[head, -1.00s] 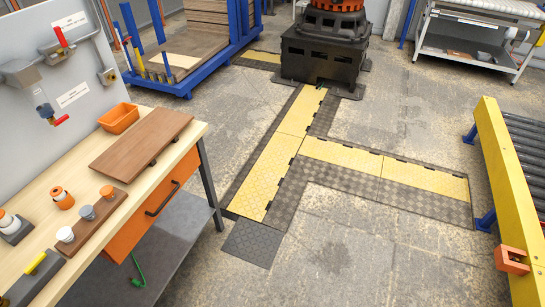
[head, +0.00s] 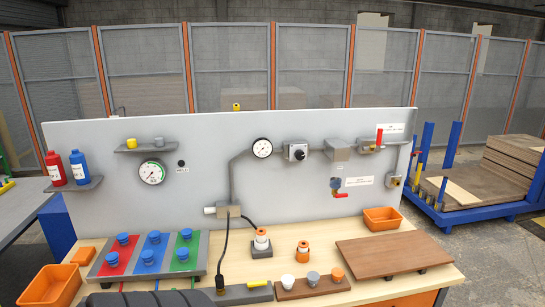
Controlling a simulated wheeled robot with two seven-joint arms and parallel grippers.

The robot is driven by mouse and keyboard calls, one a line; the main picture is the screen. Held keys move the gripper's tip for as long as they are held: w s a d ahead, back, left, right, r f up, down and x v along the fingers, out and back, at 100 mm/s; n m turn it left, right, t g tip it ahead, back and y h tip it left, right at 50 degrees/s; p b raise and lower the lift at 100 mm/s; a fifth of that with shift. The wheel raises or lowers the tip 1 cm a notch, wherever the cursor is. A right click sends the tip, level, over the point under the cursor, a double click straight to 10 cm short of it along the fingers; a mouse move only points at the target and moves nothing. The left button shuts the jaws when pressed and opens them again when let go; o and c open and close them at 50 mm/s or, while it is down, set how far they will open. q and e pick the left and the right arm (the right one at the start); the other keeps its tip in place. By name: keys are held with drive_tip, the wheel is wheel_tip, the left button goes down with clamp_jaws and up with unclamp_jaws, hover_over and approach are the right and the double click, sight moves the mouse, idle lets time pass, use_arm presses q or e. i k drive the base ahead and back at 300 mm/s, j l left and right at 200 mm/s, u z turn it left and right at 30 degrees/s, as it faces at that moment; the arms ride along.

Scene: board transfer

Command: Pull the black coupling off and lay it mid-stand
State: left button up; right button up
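A black cable (head: 226,245) hangs from a small grey box (head: 228,210) on the panel. It ends in a dark fitting (head: 220,284), possibly the black coupling, at a grey bar with a yellow piece (head: 258,284) near the bench's front. A grey stand (head: 199,262) with red, blue and green strips carries several blue knobs (head: 154,237) left of the cable. A brown wooden block (head: 312,291) holds a white, a grey and an orange cap. I cannot tell which of these is the stand meant. Neither gripper shows.
An orange-and-white fitting (head: 261,240) sits on a dark base. An orange one (head: 302,251) stands right of it. A brown board (head: 380,255) and an orange bin (head: 382,219) fill the bench's right. Another orange bin (head: 50,287) is front left. A dark ribbed shape (head: 150,299) crosses the bottom edge.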

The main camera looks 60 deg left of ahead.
sight(265, 271)
drive_tip(key=u, duration=2.25)
